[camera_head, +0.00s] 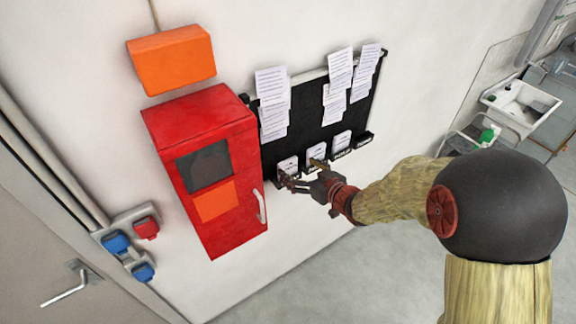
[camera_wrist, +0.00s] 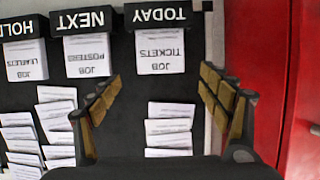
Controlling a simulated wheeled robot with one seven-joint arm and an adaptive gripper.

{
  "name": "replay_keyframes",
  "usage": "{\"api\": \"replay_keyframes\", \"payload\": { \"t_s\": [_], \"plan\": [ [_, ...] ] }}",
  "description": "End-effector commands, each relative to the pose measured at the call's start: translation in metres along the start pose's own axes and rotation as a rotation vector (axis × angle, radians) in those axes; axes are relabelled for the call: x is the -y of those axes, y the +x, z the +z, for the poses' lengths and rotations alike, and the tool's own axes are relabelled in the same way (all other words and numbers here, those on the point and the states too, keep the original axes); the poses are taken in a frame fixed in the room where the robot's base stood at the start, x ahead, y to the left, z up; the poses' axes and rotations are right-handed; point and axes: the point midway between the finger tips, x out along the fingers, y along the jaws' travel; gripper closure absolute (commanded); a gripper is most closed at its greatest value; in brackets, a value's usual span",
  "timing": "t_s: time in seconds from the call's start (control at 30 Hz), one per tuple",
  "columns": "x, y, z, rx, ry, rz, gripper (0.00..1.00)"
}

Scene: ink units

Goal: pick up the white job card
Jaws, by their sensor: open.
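Several white job cards stand in black pockets on a black wall board (camera_head: 307,118). In the wrist view, upside down, the card reading "JOB TICKETS" (camera_wrist: 160,52) sits in the pocket labelled "TODAY" (camera_wrist: 158,14). The "JOB POSTERS" card (camera_wrist: 87,55) is in the "NEXT" pocket, and the "JOB LEAFLETS" card (camera_wrist: 27,61) is in the pocket at the left edge. My gripper (camera_wrist: 160,77) is open, its fingers spread to either side of the tickets card's column, with nothing between them. In the head view my gripper (camera_head: 301,173) is at the board's lower left pockets, partly covering them.
A red cabinet (camera_head: 220,140) with a handle juts out close left of the board; it fills the right of the wrist view (camera_wrist: 302,80). Paper sheets (camera_head: 272,88) hang above the pockets. An orange box (camera_head: 172,60) is higher up. A sink (camera_head: 520,105) stands far right.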

Motion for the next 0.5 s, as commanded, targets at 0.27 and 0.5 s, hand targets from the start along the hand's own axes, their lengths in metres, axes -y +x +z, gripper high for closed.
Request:
{"api": "replay_keyframes", "payload": {
  "t_s": [0.27,0.5],
  "plan": [
    [0.001,0.030,0.002,0.002,-0.001,0.000,0.22],
    [0.001,0.062,0.002,0.001,-0.002,0.001,0.22]
  ]
}}
